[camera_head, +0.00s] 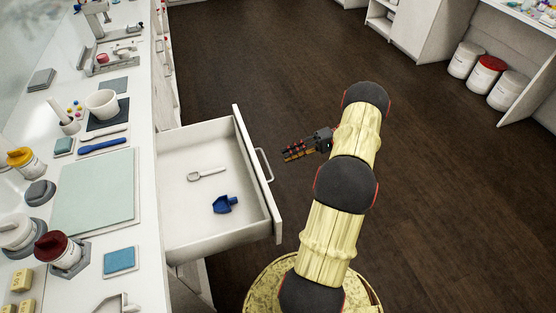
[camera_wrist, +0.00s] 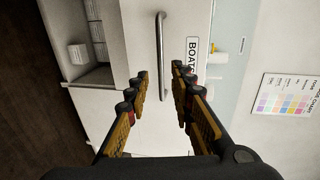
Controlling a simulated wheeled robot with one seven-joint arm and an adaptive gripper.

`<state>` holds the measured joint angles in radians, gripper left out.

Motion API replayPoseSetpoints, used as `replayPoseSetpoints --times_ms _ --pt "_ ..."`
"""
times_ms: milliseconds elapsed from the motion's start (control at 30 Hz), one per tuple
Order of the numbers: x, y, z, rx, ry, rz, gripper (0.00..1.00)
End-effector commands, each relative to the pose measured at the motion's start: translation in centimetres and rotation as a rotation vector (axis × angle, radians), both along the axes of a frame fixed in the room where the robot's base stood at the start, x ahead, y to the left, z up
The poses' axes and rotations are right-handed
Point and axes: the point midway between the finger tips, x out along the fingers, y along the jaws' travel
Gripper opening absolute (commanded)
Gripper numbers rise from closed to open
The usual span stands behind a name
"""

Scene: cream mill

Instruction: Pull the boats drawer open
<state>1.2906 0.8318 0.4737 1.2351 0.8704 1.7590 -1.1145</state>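The white drawer (camera_head: 252,180) stands pulled out from the counter in the head view. Inside it lie a pale spoon-like tool (camera_head: 206,174) and a blue scoop-shaped item (camera_head: 225,204). Its bar handle (camera_head: 264,165) is on the front panel. In the wrist view the handle (camera_wrist: 162,55) lies ahead of my fingers, beside a partly hidden label (camera_wrist: 192,50) reading "BOAT". My gripper (camera_head: 291,155) is just right of the handle, apart from it in the head view. In the wrist view my gripper (camera_wrist: 160,73) has its fingers spread, with nothing held.
The counter (camera_head: 150,190) along the left carries a pale green mat (camera_head: 95,190), a white cup (camera_head: 102,104), jars and small blocks. White tubs (camera_head: 465,60) stand by the cabinets at the far right. The dark floor (camera_head: 430,200) to the right is clear.

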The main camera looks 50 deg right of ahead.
Motion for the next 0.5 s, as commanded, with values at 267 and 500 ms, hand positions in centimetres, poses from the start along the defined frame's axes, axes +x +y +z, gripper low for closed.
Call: replayPoseSetpoints --times_ms 267,500 --pt "-1.3 -2.0 0.5 0.001 0.001 0.000 0.24" --pt "-1.4 -2.0 0.5 0.001 0.000 0.001 0.24"
